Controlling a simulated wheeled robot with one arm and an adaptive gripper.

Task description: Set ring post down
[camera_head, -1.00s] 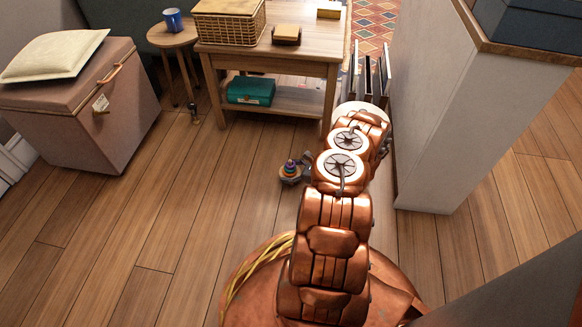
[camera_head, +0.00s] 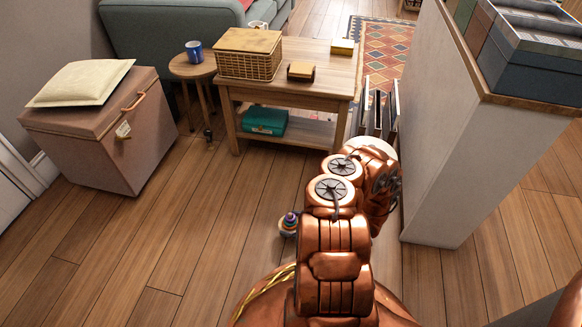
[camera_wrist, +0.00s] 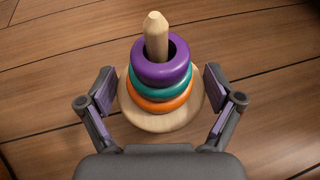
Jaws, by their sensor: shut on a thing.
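The ring post is a wooden peg on a round pale base with purple, teal and orange rings. It fills the middle of the wrist view (camera_wrist: 160,75) and shows small in the head view (camera_head: 289,222), left of my copper arm. It looks upright, over the wooden floor. My gripper (camera_wrist: 160,88) is shut on the ring post, with a purple-padded finger at either side of its base and lower rings. In the head view my gripper is mostly hidden by my arm. Whether the base touches the floor I cannot tell.
Bare wooden floor (camera_head: 190,240) lies around and left of the post. A wooden table (camera_head: 310,75) with a basket (camera_head: 249,55) stands behind, beside a round stool (camera_head: 188,68). A pink chest (camera_head: 105,135) is at the left. A white partition (camera_head: 450,140) stands right of my arm.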

